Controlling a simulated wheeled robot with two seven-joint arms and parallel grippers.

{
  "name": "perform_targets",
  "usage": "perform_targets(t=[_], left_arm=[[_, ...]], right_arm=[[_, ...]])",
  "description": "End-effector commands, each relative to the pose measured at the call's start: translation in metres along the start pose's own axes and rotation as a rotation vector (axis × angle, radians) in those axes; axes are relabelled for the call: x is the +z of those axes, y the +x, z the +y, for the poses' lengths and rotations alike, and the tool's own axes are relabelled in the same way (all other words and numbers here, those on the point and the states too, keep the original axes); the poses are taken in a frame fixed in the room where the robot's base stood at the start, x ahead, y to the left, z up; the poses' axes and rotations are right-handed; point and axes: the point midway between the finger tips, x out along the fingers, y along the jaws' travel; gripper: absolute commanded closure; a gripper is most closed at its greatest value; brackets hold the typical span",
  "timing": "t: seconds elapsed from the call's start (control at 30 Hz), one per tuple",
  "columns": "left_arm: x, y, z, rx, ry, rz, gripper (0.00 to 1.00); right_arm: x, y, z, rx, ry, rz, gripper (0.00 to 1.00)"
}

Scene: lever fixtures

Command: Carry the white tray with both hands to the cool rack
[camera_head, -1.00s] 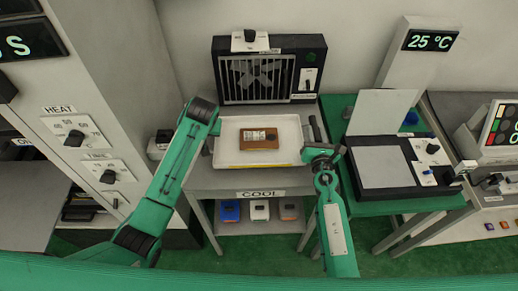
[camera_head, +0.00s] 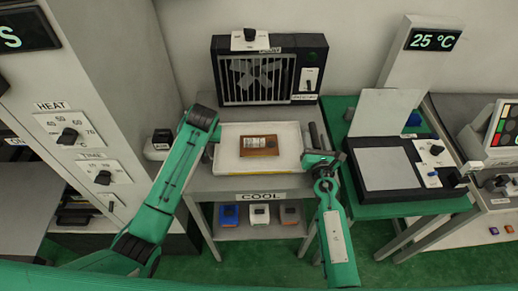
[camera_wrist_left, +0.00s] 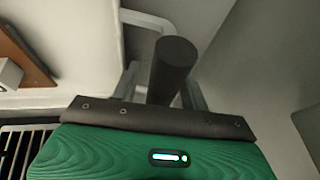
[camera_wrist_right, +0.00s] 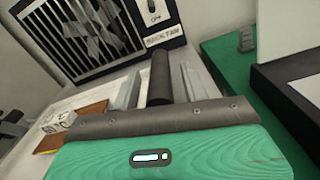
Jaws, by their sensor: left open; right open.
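The white tray (camera_head: 229,163) rests on the grey rack marked COOL (camera_head: 262,197). It carries a brown block (camera_head: 259,146) with a small pale item on top. My right gripper (camera_head: 322,157) is open at the tray's right end. In the right wrist view its fingers (camera_wrist_right: 160,90) stand either side of a dark bar-shaped handle (camera_wrist_right: 160,72). My left gripper is mostly hidden by its arm in the head view. In the left wrist view its open fingers (camera_wrist_left: 160,90) stand either side of another dark handle (camera_wrist_left: 172,62). Contact with the handles cannot be told.
A black fan unit (camera_head: 267,70) stands behind the tray. A green table with a black-framed device (camera_head: 385,168) is close on the right. A tall grey cabinet with HEAT dials (camera_head: 70,135) stands left. Small coloured boxes (camera_head: 260,214) sit on the lower shelf.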

Motion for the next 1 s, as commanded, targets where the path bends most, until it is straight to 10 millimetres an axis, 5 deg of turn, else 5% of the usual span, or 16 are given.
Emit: perform_targets(t=[0.17, 0.7, 1.0], left_arm=[[-0.001, -0.009, 0.0, 0.001, 0.0, 0.001, 0.55], [0.0, -0.109, 0.0, 0.001, -0.001, 0.003, 0.55], [0.0, -0.12, 0.0, 0.0, 0.0, 0.0, 0.55]], right_arm=[[0.0, 0.0, 0.0, 0.0, 0.0, 0.0, 0.55], [0.0, 0.0, 0.0, 0.0, 0.0, 0.0, 0.55], [-0.001, -0.012, 0.0, 0.0, 0.0, 0.0, 0.55]])
